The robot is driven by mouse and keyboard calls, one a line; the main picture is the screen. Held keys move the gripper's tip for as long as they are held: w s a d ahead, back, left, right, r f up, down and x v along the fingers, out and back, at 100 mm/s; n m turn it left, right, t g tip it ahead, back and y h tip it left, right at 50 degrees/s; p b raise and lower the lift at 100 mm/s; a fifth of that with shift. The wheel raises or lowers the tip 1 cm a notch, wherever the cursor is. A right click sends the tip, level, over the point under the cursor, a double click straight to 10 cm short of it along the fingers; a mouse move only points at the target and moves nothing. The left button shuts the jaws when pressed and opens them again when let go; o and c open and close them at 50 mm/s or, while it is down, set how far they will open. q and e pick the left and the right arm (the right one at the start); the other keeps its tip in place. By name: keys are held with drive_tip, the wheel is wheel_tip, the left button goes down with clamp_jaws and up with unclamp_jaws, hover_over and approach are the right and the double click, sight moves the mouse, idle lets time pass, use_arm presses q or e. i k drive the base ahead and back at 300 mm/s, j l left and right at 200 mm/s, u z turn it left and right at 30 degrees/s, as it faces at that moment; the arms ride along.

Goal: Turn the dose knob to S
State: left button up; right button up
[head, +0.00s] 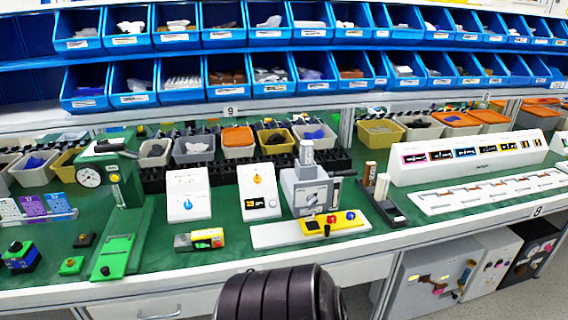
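Two white sloped panels with small knobs stand side by side on the green bench top. The lettering is too small to read, so I cannot tell which is the dose knob, where S is or where a pointer stands. Neither gripper is in view. A black ribbed part of my own body shows at the bottom middle.
A grey machine (308,190) stands right of the panels, with a yellow button box (333,222) in front. A green stand with a dial (90,175) is at left. Blue bins (226,84) fill shelves behind.

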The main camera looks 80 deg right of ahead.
sight(257, 179)
drive_tip(key=z, duration=3.15)
